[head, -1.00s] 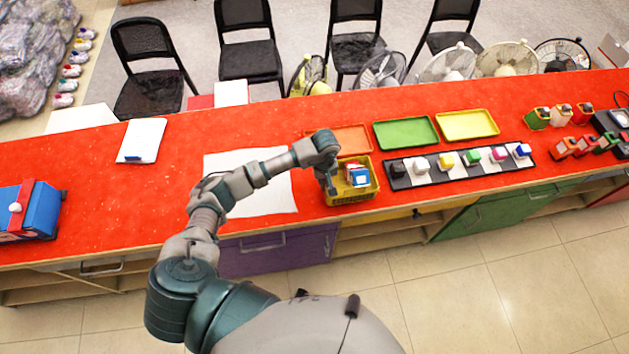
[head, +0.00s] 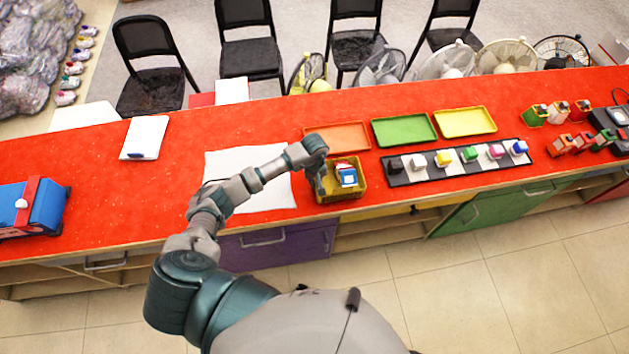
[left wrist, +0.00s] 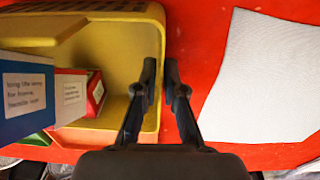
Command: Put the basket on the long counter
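The yellow basket (head: 342,194) shows near the front edge of the long red counter (head: 110,205); I cannot tell whether it rests on the top or hangs just above it. It holds blue, white and red boxes (head: 347,175). My left gripper (head: 319,187) is at its left side. In the left wrist view, the fingers of the gripper (left wrist: 160,85) are close together on the basket's side wall (left wrist: 119,40), one inside and one outside. My right gripper is not in view.
A white sheet (head: 250,185) lies left of the basket. Orange, green and yellow trays (head: 404,130) lie behind it and to the right. A black-and-white strip with coloured blocks (head: 455,162) is on the right. A blue case (head: 32,205) stands at the far left. Bare red surface lies between case and sheet.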

